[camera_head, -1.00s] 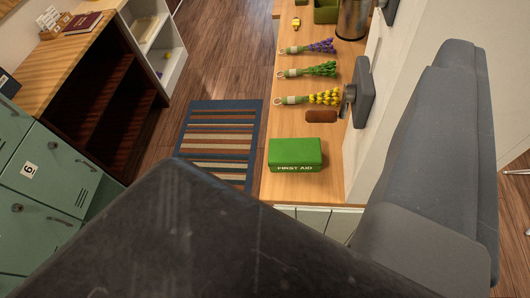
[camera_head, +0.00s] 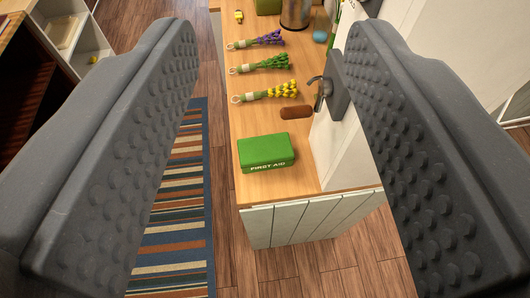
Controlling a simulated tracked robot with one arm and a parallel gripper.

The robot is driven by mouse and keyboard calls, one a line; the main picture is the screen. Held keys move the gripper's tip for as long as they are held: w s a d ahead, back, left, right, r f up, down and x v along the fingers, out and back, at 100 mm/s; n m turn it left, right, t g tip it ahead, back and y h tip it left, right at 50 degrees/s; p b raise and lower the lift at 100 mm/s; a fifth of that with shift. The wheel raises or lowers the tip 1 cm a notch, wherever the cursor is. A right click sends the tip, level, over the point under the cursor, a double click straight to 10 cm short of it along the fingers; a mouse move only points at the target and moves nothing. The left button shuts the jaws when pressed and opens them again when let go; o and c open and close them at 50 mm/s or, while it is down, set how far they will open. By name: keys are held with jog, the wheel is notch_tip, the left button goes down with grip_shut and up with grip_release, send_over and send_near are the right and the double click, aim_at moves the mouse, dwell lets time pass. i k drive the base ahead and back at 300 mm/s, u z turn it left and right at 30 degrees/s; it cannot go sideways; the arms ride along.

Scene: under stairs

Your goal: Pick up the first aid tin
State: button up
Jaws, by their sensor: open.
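The first aid tin (camera_head: 265,150) is a green box with white "FIRST AID" lettering on its front side. It lies on the wooden counter (camera_head: 290,186) near the counter's near end. My gripper (camera_head: 275,100) is open, with one dark grey studded finger on each side of the picture. The tin shows in the gap between the fingers, farther off and below, and nothing touches it. The gripper is empty.
Behind the tin lie a brown object (camera_head: 296,112) and bunches of yellow (camera_head: 270,92), green (camera_head: 265,63) and purple (camera_head: 262,40) flowers. A grey wall fitting (camera_head: 338,88) juts out at the right. A striped rug (camera_head: 172,250) lies on the floor at left.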

aim_at(257, 153)
jog(key=u, duration=1.35)
jog(key=i, duration=0.75)
jog(key=z, duration=1.65)
